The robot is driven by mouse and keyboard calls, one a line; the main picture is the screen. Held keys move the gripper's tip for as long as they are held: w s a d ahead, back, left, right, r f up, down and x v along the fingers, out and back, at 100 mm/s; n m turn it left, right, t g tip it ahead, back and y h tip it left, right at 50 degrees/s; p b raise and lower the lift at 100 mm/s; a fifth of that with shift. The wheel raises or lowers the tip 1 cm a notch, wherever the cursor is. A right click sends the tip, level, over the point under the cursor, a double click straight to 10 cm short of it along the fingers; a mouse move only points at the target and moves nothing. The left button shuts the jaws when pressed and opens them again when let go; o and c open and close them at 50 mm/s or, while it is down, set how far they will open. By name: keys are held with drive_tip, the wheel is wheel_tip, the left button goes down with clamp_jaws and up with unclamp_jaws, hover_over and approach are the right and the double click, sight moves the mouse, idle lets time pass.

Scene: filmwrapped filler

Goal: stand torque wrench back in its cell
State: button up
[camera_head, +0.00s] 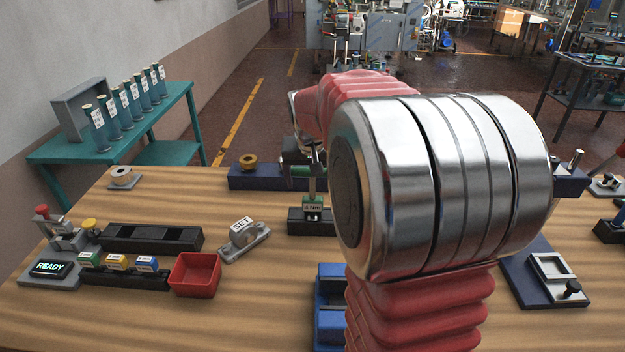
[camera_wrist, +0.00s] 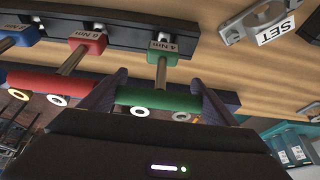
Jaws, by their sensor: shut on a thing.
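The torque wrench has a green T-handle (camera_wrist: 160,101) and a steel shaft ending in a green block marked 4 Nm (camera_wrist: 162,52). My gripper (camera_wrist: 159,80) is shut on the handle, one finger at each end. In the head view the wrench stands upright, its green block (camera_head: 312,203) at the top of the black rack (camera_head: 312,222). I cannot tell whether it is fully down in the cell. In the wrist view a red wrench marked 6 Nm (camera_wrist: 85,42) and a blue one (camera_wrist: 20,36) stand in the same rack (camera_wrist: 125,38). My arm hides these in the head view.
A grey SET fixture (camera_head: 243,240) and red tray (camera_head: 195,275) lie left of the rack. A long blue base (camera_head: 262,184) with a brass knob is behind it, and a blue holder (camera_head: 330,305) in front. Wood between the SET fixture and the rack is bare.

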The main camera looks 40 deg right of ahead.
drive_tip(key=o, duration=1.3)
drive_tip(key=shift+c, duration=0.2)
drive_tip(key=shift+r, duration=0.1)
drive_tip(key=v, duration=1.2)
drive_tip(key=s+a+f+n+t+y, duration=0.1)
drive_tip(key=s+a+f+n, duration=0.2)
drive_tip(key=s+a, duration=0.6)
drive_tip(key=s+a+f+n+t+y, duration=0.1)
drive_tip(key=s+a+f+n, duration=0.3)
drive_tip(key=s+a, duration=0.6)
drive_tip(key=a+f, duration=0.2)
drive_tip(key=a, duration=0.1)
drive_tip(key=shift+a+f+y, duration=0.2)
drive_tip(key=shift+a+y, duration=0.2)
